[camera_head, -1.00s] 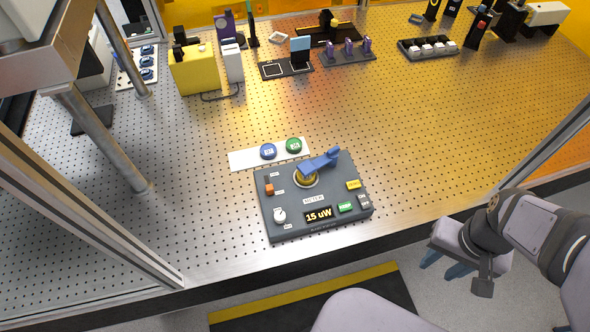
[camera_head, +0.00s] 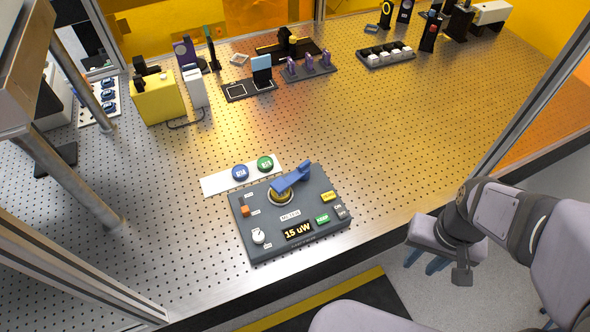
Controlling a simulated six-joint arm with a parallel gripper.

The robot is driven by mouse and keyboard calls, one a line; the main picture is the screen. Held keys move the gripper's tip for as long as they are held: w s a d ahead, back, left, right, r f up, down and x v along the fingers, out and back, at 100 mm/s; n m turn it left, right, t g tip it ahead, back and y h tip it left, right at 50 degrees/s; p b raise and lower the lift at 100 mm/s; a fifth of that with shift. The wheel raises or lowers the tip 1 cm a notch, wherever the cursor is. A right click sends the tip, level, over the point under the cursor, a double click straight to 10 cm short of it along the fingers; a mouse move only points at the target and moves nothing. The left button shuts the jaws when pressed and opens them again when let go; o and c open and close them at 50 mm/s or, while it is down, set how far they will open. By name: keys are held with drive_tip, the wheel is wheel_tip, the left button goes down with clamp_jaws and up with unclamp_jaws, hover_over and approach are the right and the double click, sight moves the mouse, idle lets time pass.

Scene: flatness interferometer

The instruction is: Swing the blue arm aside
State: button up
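The blue arm (camera_head: 291,178) sits on top of a dark grey meter box (camera_head: 262,241) on the perforated table. It lies across a round brass-coloured part (camera_head: 279,196) and points up and to the right, with a raised end at the right. The box's display reads "15 uW". My gripper (camera_head: 437,265) is at the lower right, beyond the table's front edge and well apart from the blue arm.
A white strip (camera_head: 212,184) with a blue disc (camera_head: 240,172) and a green disc (camera_head: 265,163) lies behind the box. A yellow block (camera_head: 160,98) and optics stand at the back. Metal posts rise left and right. The table between is clear.

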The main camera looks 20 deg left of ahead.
drive_tip(key=w+a+r+m+b, duration=0.1)
drive_tip(key=w+a+r+b, duration=0.1)
drive_tip(key=w+a, duration=0.5)
drive_tip(key=r+m+b, duration=0.1)
drive_tip(key=m+b, duration=0.3)
hover_over(302, 165)
drive_tip(key=shift+s+a, duration=0.1)
drive_tip(key=shift+f+p, duration=1.15)
drive_tip(key=shift+f, duration=2.55)
clamp_jaws()
